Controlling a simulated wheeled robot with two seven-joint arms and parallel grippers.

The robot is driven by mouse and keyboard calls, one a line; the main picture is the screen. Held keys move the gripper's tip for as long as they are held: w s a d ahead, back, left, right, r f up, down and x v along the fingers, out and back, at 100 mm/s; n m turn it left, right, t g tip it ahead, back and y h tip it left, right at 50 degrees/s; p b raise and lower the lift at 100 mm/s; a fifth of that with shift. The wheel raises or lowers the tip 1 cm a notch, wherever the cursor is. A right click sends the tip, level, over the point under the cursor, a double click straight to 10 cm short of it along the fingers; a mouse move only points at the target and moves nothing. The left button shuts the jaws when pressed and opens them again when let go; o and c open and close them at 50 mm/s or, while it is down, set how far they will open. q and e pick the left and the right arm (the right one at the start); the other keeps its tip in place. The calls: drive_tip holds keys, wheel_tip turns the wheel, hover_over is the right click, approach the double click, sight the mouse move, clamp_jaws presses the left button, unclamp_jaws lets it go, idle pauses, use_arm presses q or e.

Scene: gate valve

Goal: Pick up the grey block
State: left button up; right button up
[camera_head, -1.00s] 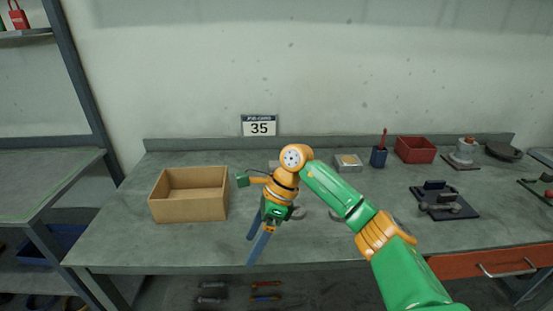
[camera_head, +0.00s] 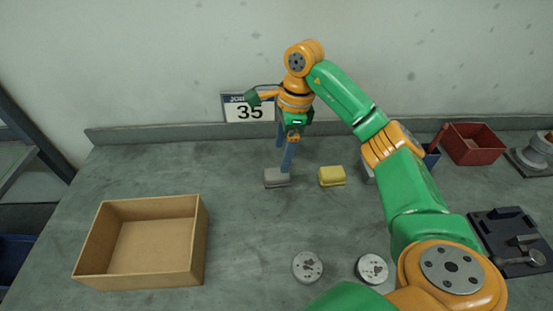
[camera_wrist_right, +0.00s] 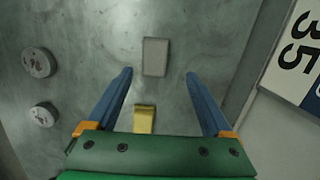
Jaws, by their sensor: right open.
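The grey block (camera_head: 276,178) lies on the workbench, left of a yellow block (camera_head: 332,176). My right gripper (camera_head: 284,162) is open, with its blue fingers pointing down just above and behind the grey block in the head view. In the right wrist view the grey block (camera_wrist_right: 155,57) lies ahead of the open fingertips (camera_wrist_right: 160,75), roughly midway between their lines, with nothing held. The yellow block (camera_wrist_right: 144,119) shows between the fingers, nearer the palm. My left gripper is not in view.
An open cardboard box (camera_head: 196,240) stands at the left of the workbench (camera_head: 240,260). Two round metal discs (camera_head: 307,266) (camera_head: 373,268) lie near the front. A red bin (camera_head: 471,144) and a black fixture (camera_head: 508,240) are at the right. A "35" sign (camera_head: 249,107) stands at the back.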

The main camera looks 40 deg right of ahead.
sight(277, 173)
drive_tip(key=shift+s+a+f+p, duration=0.3)
drive_tip(key=shift+a+f, duration=0.05)
drive_tip(key=shift+f, duration=0.15)
drive_tip(key=shift+s+a+f+p, duration=0.25)
drive_tip(key=shift+a+f+p, duration=0.1)
drive_tip(key=shift+f, duration=0.15)
drive_tip(key=f, duration=0.3)
drive_tip(key=shift+w+a+f+p, duration=0.1)
drive_tip(key=shift+w+f+p, duration=0.2)
drive_tip(key=shift+w+f, duration=0.1)
drive_tip(key=shift+f, duration=0.1)
drive_tip(key=c, duration=0.7)
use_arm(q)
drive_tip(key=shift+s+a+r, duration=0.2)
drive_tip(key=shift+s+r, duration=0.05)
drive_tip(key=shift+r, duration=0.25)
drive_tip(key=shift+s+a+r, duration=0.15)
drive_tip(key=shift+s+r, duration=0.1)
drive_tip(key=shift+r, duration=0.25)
use_arm(e)
clamp_jaws()
